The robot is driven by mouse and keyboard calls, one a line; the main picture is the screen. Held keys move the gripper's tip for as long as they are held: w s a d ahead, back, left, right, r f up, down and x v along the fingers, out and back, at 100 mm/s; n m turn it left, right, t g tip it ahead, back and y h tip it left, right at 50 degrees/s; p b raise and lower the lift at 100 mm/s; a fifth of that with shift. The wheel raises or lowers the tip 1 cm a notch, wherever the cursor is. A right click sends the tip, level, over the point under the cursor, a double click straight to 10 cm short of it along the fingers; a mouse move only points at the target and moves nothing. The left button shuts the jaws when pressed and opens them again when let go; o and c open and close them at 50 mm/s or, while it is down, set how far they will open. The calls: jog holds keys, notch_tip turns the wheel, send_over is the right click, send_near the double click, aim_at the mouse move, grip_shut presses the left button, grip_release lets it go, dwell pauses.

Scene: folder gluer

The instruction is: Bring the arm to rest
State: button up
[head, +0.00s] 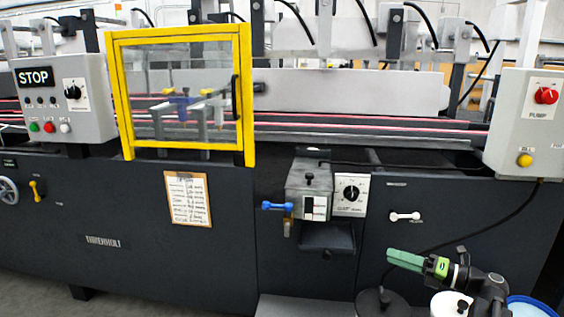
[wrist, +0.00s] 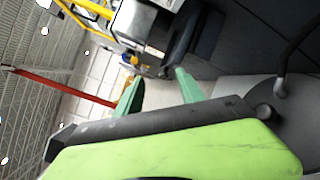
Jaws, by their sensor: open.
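My gripper (head: 390,257) is at the lower right of the head view, in front of the dark machine panel. Its green fingers point left. In the wrist view my gripper (wrist: 158,74) shows two green fingers spread apart with nothing between them. It touches nothing that I can see.
The folder gluer's dark front (head: 130,215) fills the view behind my gripper. A glue unit (head: 310,190) with a blue-handled valve (head: 277,206) juts out left of my gripper. A white-handled lever (head: 404,216) is just above it. A yellow-framed guard (head: 249,95) stands farther left.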

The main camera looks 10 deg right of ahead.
jog(key=w+a+f+n+g, duration=0.2)
jog(key=a+f+n+g, duration=0.2)
jog(key=a, duration=0.7)
jog(key=w+a+f+n+g, duration=0.2)
jog(key=a+f+n+g, duration=0.1)
jog(key=a, duration=0.9)
jog(key=s+a+f+n+g+h+p, duration=0.1)
jog(key=s+a+f+n+g+h, duration=0.25)
jog(key=a+f+n, duration=0.35)
jog(key=s+a+f+n+g+h, duration=0.2)
jog(key=a+f+n+h, duration=0.25)
jog(key=a+n, duration=0.35)
jog(key=d+f+n+h, duration=0.2)
jog(key=d+n+h, duration=0.1)
jog(key=d+n, duration=0.4)
jog(key=d+f+n+h, duration=0.2)
jog(key=d+n, duration=0.2)
jog(key=n, duration=0.4)
notch_tip(320, 180, up, 38)
jog(key=p, duration=3.8)
jog(key=shift+r, duration=0.2)
